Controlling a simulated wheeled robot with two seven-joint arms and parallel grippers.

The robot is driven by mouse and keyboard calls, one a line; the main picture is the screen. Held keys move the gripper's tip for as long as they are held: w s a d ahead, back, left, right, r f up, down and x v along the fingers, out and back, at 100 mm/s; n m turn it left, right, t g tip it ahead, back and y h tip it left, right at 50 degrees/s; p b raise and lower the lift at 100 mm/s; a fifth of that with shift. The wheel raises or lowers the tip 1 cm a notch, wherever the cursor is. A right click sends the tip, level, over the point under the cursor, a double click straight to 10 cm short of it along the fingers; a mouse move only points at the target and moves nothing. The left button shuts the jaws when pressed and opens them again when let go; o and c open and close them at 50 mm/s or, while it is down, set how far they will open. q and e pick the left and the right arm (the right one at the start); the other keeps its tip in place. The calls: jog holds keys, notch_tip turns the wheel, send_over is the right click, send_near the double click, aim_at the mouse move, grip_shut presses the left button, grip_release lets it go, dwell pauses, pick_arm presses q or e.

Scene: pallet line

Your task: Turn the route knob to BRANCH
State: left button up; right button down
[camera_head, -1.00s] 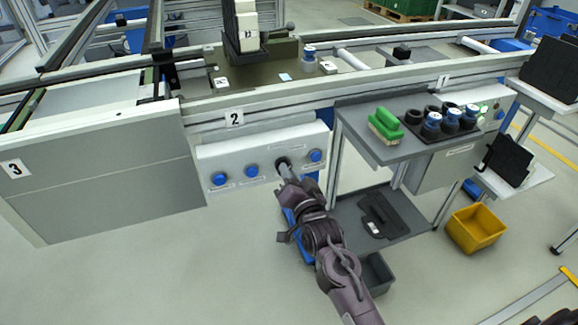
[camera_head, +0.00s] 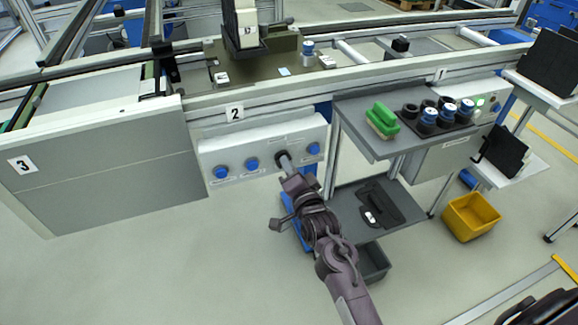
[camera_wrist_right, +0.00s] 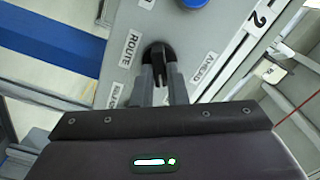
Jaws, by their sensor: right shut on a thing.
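The route knob (camera_head: 282,157) is a dark round knob on the light grey control box under sign 2. In the right wrist view the black knob (camera_wrist_right: 157,49) sits between the labels ROUTE (camera_wrist_right: 131,49) and AHEAD (camera_wrist_right: 204,67). A third label (camera_wrist_right: 117,95), partly hidden by the gripper, is at the lower left. My right gripper (camera_head: 286,166) is shut on the knob, one finger on each side; the fingers also show in the right wrist view (camera_wrist_right: 160,82). I cannot tell exactly where the knob points. My left gripper is not in view.
Blue buttons (camera_head: 221,172) flank the knob on the control box. To the right, a grey shelf (camera_head: 350,112) holds a green brush (camera_head: 381,119) and a black rack with blue-capped items (camera_head: 429,115). A yellow bin (camera_head: 472,216) stands on the floor. Conveyor rails run behind.

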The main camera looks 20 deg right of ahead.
jog(key=c, duration=1.4)
grip_release()
jog(key=shift+c, duration=0.2)
jog(key=shift+s, duration=0.1)
jog(key=s, duration=0.7)
jog(key=shift+s+d, duration=0.15)
jog(key=shift+s, duration=0.15)
jog(key=shift+f, duration=0.15)
